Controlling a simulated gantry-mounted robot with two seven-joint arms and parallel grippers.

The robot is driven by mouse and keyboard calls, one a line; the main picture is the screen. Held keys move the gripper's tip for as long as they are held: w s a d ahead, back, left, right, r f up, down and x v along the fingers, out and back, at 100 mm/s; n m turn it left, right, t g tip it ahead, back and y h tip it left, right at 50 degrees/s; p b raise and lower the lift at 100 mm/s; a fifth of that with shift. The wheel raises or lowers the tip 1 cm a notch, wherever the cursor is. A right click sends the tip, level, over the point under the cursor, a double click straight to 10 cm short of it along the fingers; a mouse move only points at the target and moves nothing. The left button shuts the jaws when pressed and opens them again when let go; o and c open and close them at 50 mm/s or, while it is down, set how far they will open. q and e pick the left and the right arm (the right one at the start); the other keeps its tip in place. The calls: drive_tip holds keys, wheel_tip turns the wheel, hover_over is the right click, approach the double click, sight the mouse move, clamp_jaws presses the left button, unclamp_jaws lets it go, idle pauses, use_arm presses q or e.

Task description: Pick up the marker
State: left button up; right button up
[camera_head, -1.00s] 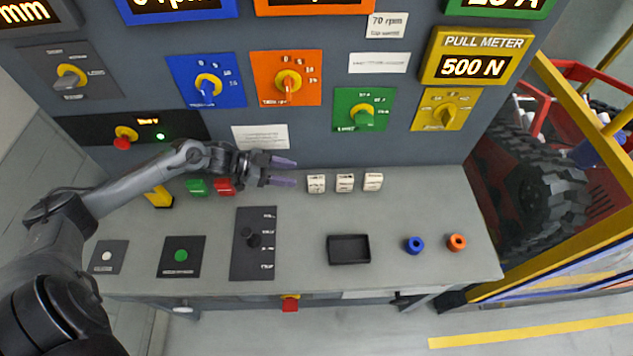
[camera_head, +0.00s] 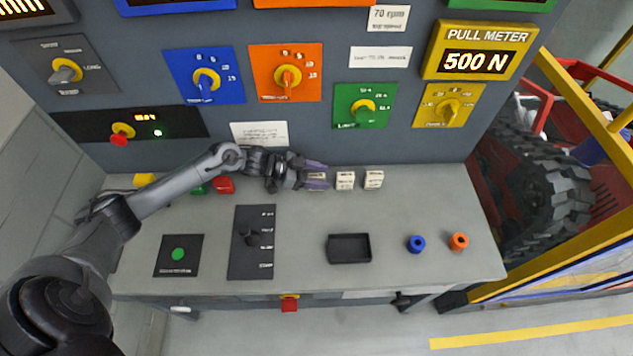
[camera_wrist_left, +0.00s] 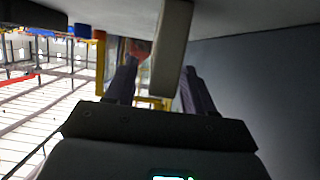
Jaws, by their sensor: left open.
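Three small whitish labelled blocks stand in a row at the back of the grey console top: a left one (camera_head: 318,176), a middle one (camera_head: 345,181) and a right one (camera_head: 373,179). They are the likeliest markers; their lettering is too small to read. My left gripper (camera_head: 317,177) is open at the left block, with its purple fingers partly hiding it. In the left wrist view a pale block (camera_wrist_left: 171,50) stands between the two spread fingers of the gripper (camera_wrist_left: 160,85). My right gripper is not in view.
A black tray (camera_head: 349,248), a blue ring (camera_head: 416,244) and an orange ring (camera_head: 458,241) sit on the front right of the console. Red (camera_head: 223,185) and green pieces lie under my left arm. The panel with knobs rises close behind the blocks.

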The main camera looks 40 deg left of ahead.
use_arm(q)
drive_tip(key=shift+w+d+f, duration=0.25)
drive_tip(key=shift+w+d, duration=0.1)
drive_tip(key=shift+c, duration=0.4)
clamp_jaws()
drive_tip(key=shift+r, duration=0.1)
